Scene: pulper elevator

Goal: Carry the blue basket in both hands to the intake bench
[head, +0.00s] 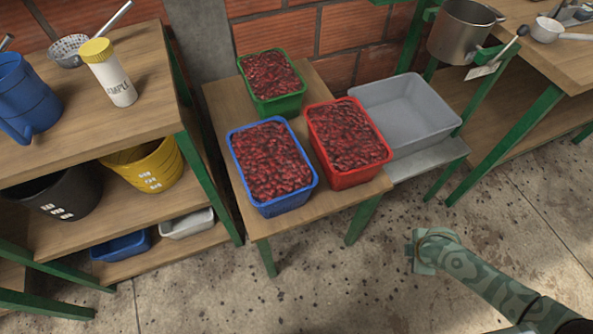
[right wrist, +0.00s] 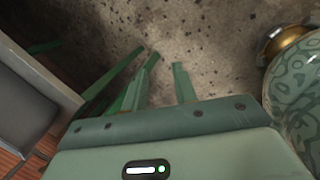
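The blue basket (head: 287,205) stands upright on a low wooden bench (head: 258,222) in the middle of the head view, heaped with red coffee cherries. It sits at the bench's front left, with no gripper touching it. My right gripper (right wrist: 166,64) shows two green fingers apart with nothing between them in the right wrist view. In the head view my right gripper (head: 418,254) hangs over the floor, right of the basket and lower in the picture. My left gripper is not in view. I cannot tell which surface is the intake bench.
A red basket (head: 366,178) and a green basket (head: 283,105), both full of cherries, stand close by the blue one. A grey tub (head: 435,134) sits at right. A wooden shelf unit (head: 150,133) stands left. The floor (head: 330,290) in front is clear.

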